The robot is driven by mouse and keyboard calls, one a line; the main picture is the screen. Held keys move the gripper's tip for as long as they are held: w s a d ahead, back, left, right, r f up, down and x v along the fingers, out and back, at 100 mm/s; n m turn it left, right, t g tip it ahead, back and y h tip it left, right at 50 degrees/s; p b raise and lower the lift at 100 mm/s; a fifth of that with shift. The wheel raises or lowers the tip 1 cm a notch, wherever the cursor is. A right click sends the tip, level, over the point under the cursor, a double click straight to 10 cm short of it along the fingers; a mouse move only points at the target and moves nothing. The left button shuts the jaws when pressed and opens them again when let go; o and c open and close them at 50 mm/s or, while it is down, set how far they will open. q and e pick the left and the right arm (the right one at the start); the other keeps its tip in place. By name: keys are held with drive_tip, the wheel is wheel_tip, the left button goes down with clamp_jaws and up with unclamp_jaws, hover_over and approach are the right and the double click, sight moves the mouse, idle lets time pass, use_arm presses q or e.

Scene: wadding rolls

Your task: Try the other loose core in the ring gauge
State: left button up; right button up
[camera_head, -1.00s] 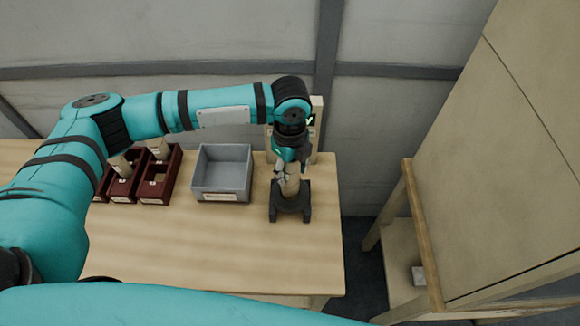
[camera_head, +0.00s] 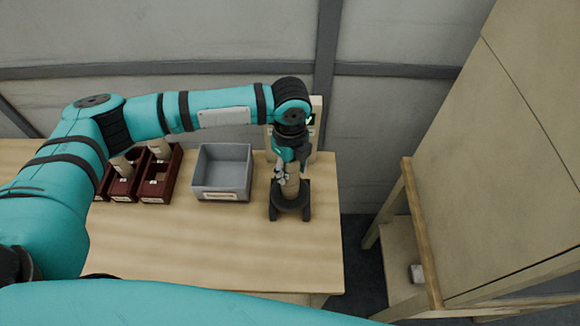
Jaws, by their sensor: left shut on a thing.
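My left gripper (camera_head: 286,175) points down over the dark ring gauge (camera_head: 291,209) near the right end of the table. It is shut on a tan core (camera_head: 292,187), which stands upright at the middle of the gauge. The core's lower end is hidden in or behind the gauge's rim, so I cannot tell how deep it sits. Other tan cores stand in the dark red bins (camera_head: 155,190) on the left; my arm partly hides these. My right gripper is not in view.
A grey open bin (camera_head: 222,187) with a label stands between the red bins and the gauge and looks empty. A pale upright panel (camera_head: 317,140) stands behind the gauge. The table's front (camera_head: 200,255) is clear. A wooden stand (camera_head: 427,240) is at the right.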

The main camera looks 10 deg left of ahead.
use_arm(q)
drive_tip(key=shift+p, duration=0.45)
drive_tip(key=shift+f, duration=0.5)
idle(1.0)
drive_tip(key=shift+p, duration=0.55)
drive_tip(key=shift+s+f, duration=0.3)
drive_tip(key=shift+f, duration=0.15)
idle(2.0)
drive_tip(key=o, duration=1)
drive_tip(key=shift+o, duration=1.3)
drive_tip(key=shift+w, duration=0.2)
drive_tip(key=shift+r, duration=0.1)
